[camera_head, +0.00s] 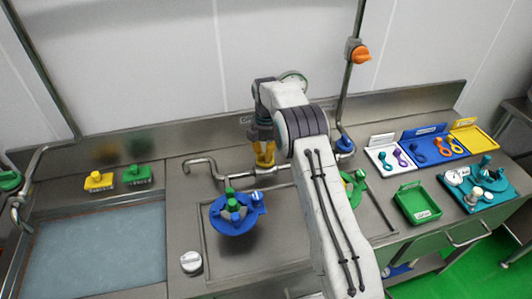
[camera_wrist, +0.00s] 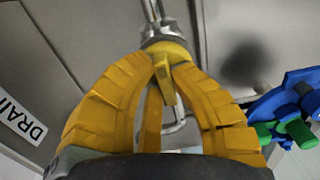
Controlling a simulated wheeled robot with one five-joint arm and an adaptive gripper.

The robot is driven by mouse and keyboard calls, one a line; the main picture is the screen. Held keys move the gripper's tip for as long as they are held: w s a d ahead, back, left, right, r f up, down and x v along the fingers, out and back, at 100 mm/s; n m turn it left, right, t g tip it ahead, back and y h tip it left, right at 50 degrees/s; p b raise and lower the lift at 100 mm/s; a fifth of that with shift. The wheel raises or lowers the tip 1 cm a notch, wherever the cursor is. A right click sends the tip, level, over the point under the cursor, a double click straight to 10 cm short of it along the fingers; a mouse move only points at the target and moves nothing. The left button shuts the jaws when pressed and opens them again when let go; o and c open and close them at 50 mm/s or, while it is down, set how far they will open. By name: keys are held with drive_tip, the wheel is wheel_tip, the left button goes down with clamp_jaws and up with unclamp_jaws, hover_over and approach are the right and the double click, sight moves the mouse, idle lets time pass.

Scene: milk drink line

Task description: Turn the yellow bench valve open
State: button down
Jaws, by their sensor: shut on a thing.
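The yellow bench valve (camera_head: 265,163) sits on the metal pipe at the back of the bench, in the middle of the head view. My gripper (camera_head: 262,143) is above it, pointing down, with its yellow fingers shut on the valve's handle. In the wrist view the yellow valve (camera_wrist: 180,50) shows a round collar and a narrow lever. The lever lies between the fingertips of my gripper (camera_wrist: 168,72). The fingers and valve are similar in colour, so the exact contact and lever angle are hard to tell in the head view.
A blue wheel-shaped part (camera_head: 232,214) is in front of the valve. A blue valve (camera_head: 345,144) is right of it, and an orange valve (camera_head: 360,54) is on the upright pipe. A sink (camera_head: 95,252) lies left; a green tray (camera_head: 418,203) stands right.

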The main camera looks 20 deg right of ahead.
drive_tip(key=shift+f, duration=0.1)
drive_tip(key=c, duration=1.1)
unclamp_jaws()
drive_tip(key=shift+r, duration=0.2)
wheel_tip(320, 180, up, 12)
drive_tip(key=shift+f, duration=0.15)
